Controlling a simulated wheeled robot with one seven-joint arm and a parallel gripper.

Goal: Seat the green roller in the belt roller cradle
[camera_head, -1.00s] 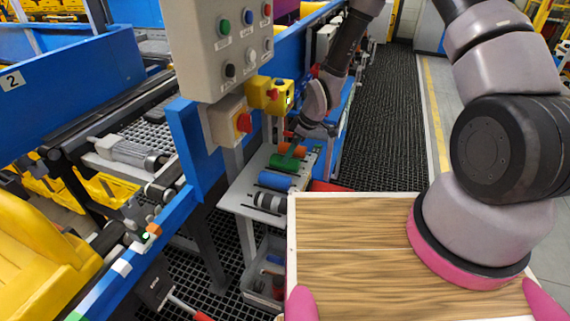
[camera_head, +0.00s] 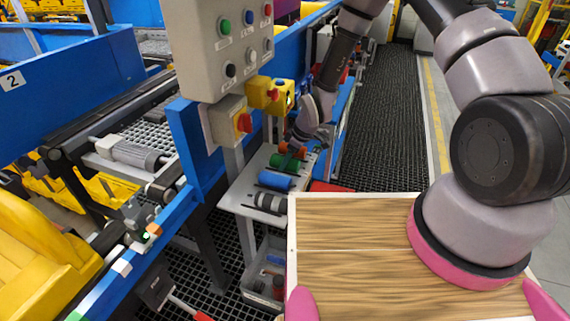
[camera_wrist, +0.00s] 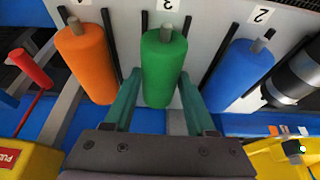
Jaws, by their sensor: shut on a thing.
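The green roller (camera_head: 287,161) is at the small shelf beside the conveyor, between the orange and blue rollers. In the wrist view the green roller (camera_wrist: 164,68) stands between my two fingers, in line with the shelf label 3. My gripper (camera_wrist: 160,85) is shut on it, one finger on each side. In the head view my gripper (camera_head: 292,152) reaches down to the roller from above, and the wrist partly hides it. I cannot tell whether the roller is clear of the shelf. I cannot pick out the belt roller cradle with certainty.
The orange roller (camera_wrist: 86,62) and blue roller (camera_wrist: 238,75) flank the green one closely, with a dark grey roller (camera_wrist: 297,80) beyond. The shelf (camera_head: 240,197) sits under a button panel (camera_head: 222,50) and yellow switch box (camera_head: 268,93). Blue conveyor rails (camera_head: 180,215) run at left.

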